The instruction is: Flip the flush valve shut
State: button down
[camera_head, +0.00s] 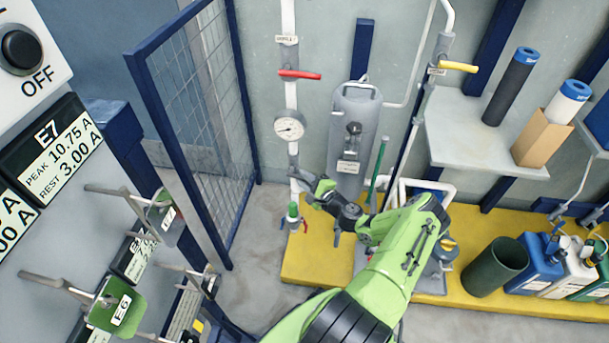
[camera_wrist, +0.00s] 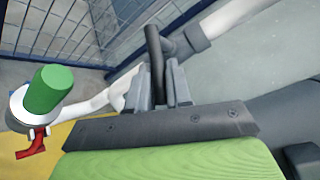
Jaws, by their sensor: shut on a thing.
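My gripper (camera_head: 309,183) reaches a white vertical pipe below the round gauge (camera_head: 289,127). In the wrist view my gripper (camera_wrist: 160,82) is shut on a dark grey valve lever (camera_wrist: 154,48). The lever sticks out from a grey valve body (camera_wrist: 194,40) on the white pipe (camera_wrist: 88,105).
A blue mesh panel (camera_head: 200,110) stands left of the pipe. A red-handled valve (camera_head: 300,74) is higher up, and a yellow-handled valve (camera_head: 458,66) is to the right. A grey tank (camera_head: 352,125) is behind my arm. A yellow platform (camera_head: 305,262) lies below, with a dark green bin (camera_head: 495,267).

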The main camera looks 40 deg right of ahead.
jog(key=shift+r+n+g+p, duration=0.5)
jog(key=shift+r+g+p, duration=0.15)
jog(key=shift+p, duration=0.45)
jog(key=shift+f+g+p, duration=0.15)
jog(key=shift+g+p, duration=0.1)
jog(key=shift+p, duration=0.05)
jog(key=c, duration=1.1)
grip_release()
jog(key=p+v, duration=0.3)
jog(key=v, duration=1.2)
jog(key=shift+s+a, duration=0.15)
jog(key=shift+s, duration=0.25)
